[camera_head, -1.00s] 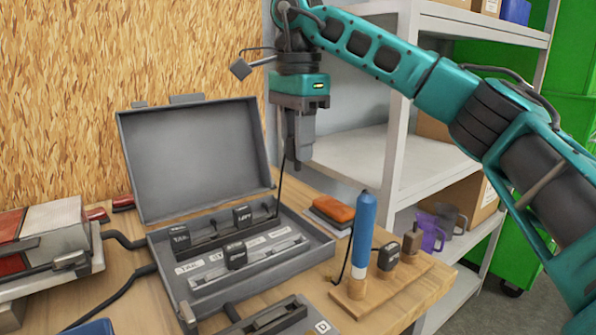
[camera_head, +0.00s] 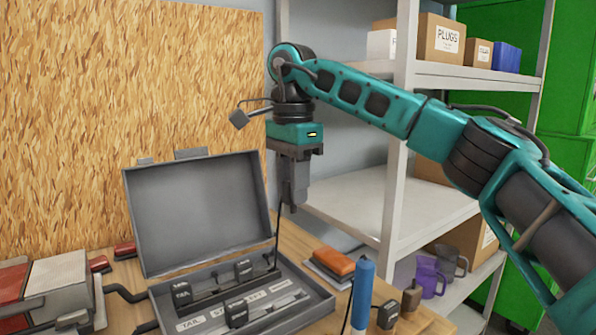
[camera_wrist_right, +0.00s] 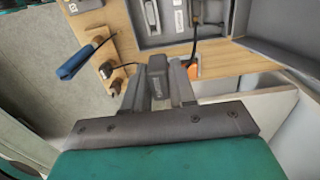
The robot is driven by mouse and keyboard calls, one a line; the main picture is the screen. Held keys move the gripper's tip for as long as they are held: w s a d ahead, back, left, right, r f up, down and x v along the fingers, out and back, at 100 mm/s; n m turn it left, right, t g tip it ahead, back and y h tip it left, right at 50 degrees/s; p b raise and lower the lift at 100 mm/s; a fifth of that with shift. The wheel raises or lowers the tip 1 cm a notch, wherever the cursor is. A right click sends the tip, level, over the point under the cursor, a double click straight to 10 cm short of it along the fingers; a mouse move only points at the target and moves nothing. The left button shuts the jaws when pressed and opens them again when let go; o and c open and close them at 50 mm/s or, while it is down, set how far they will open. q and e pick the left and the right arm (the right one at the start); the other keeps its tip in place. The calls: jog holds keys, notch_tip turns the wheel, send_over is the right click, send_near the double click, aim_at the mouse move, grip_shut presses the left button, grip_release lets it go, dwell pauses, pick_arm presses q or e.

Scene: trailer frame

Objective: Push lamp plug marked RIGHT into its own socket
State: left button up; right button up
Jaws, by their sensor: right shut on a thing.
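My right gripper (camera_head: 292,205) hangs pointing down, above the right side of the open grey case (camera_head: 315,293). It is shut on a dark plug (camera_wrist_right: 157,72), which shows between the fingers in the right wrist view. A black cable (camera_head: 277,240) runs from the gripper down to the case. The held plug's marking cannot be read. In the case stand plugs marked TAIL (camera_head: 181,294) and LEFT (camera_head: 243,268), and another black plug (camera_head: 236,313) nearer the front. The label strip (camera_head: 222,308) reads TAIL at its left; its other words are unclear. My left gripper is not in view.
A blue-handled tool (camera_head: 362,295) and another black plug (camera_head: 388,314) stand at the table's right, with an orange block (camera_head: 335,262) behind. The raised case lid (camera_head: 195,215) stands left of the gripper. A white shelf unit (camera_head: 345,185) is behind and right.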

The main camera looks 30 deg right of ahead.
pick_arm(q)
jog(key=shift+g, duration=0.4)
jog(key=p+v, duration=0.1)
jog(key=p, duration=0.1)
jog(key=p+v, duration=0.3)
jog(key=p, duration=0.1)
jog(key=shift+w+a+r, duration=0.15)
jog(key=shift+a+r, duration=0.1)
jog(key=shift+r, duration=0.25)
pick_arm(e)
jog(key=w+a+f, duration=0.1)
jog(key=w+f, duration=0.7)
jog(key=f, duration=0.2)
jog(key=shift+w+f, duration=0.15)
jog(key=shift+a, duration=0.1)
pick_arm(q)
jog(key=shift+b, duration=0.3)
pick_arm(e)
jog(key=shift+f, duration=1.8)
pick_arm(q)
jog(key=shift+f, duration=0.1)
pick_arm(e)
jog(key=shift+f, duration=0.1)
jog(key=shift+f, duration=0.35)
jog(key=shift+f, duration=0.15)
jog(key=shift+f, duration=0.4)
